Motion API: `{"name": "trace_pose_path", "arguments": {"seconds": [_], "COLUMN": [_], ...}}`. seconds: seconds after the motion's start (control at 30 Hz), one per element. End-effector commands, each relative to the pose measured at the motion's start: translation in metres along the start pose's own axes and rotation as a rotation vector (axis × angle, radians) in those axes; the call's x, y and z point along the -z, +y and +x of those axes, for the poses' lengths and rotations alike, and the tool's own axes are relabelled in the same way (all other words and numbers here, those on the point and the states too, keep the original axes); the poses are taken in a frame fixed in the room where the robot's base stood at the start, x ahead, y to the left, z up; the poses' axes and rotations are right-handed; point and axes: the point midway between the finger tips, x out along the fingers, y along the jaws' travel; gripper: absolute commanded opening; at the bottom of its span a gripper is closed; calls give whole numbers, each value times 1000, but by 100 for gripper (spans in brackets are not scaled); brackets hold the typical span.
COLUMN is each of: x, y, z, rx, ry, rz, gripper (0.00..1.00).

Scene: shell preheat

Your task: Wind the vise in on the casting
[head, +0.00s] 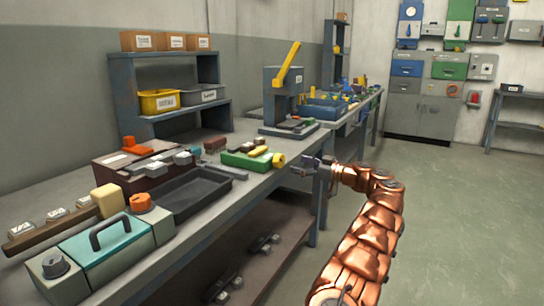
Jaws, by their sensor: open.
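A low green vise-like device (236,160) with a yellow knob (279,159) on its right end sits near the front edge of the workbench. A small yellow piece (258,150) lies on or between its upper parts; I cannot tell whether it is the casting or whether the jaws touch it. My gripper (302,167) is just right of the yellow knob, at the bench's front edge, open and apart from the knob. It is small in view and I see nothing in it.
A black tray (182,196), a teal box with a black handle (105,254) and a dark red box (122,164) stand left on the bench. A grey press with a yellow lever (284,85) stands behind. The floor (450,215) at right is clear.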

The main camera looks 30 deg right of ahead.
Motion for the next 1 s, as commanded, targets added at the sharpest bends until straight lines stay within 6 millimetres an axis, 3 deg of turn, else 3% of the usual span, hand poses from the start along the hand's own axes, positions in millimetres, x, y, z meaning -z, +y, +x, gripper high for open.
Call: {"name": "trace_pose_path", "arguments": {"seconds": [0.13,0.53,1.0], "x": [0,1,1], "y": [0,-3,-2], "z": [9,65,80], "rx": [0,5,3], "ry": [0,0,1], "rz": [-4,-4,-3], "gripper": [81,81,81]}}
